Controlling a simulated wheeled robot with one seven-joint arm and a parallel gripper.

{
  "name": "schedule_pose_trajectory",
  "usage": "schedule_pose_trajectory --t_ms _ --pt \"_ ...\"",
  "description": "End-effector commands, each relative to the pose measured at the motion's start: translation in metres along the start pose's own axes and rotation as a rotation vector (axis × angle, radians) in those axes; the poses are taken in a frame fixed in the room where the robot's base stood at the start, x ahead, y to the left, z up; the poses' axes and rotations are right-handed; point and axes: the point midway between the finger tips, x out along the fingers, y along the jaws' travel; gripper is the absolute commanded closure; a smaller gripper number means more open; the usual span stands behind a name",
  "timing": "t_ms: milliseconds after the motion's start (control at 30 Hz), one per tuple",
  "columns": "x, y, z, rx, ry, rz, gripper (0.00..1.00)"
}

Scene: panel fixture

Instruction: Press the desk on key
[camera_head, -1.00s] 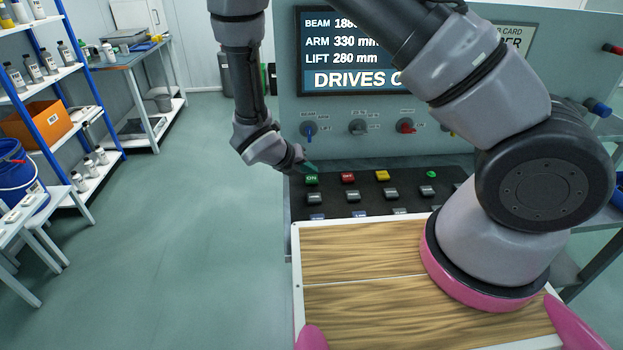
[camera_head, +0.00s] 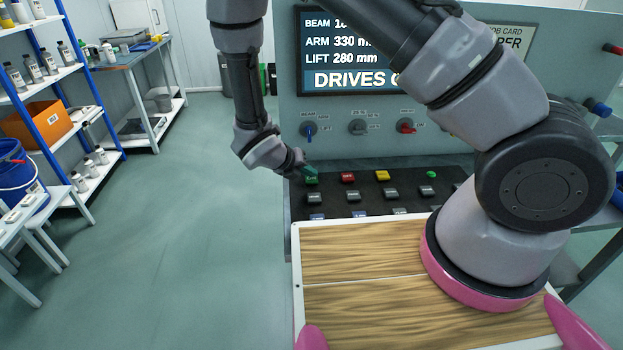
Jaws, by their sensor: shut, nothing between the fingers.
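The green ON key (camera_head: 312,181) sits at the left end of the back row on the black desk panel (camera_head: 330,207). My gripper (camera_head: 311,172) is shut and empty, with its green-tipped fingers at the key's upper edge. The fingertips overlap the key in this view and hide part of its label. I cannot tell whether they touch it or whether the key is pressed down. The screen (camera_head: 348,50) reads "DRIVES" with the rest of that line hidden by my arm.
A red key (camera_head: 348,177) and a yellow key (camera_head: 382,175) stand right of the green one, with grey keys (camera_head: 354,196) in front. Rotary knobs (camera_head: 309,131) stick out of the upright panel above.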

Motion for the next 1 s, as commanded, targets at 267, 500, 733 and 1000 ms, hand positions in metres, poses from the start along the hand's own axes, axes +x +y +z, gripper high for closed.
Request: schedule_pose_trajectory --t_ms 267,500,733,1000 --pt "0.0026 0.0018 -0.0019 -0.001 0.0 0.0 1.0" --pt "0.0044 0.003 -0.0034 -0.001 0.0 0.0 1.0" --pt "0.0042 0.0029 -0.0033 -0.001 0.001 0.0 1.0" --pt "-0.0023 -0.0017 0.0016 0.001 0.001 0.0 1.0"
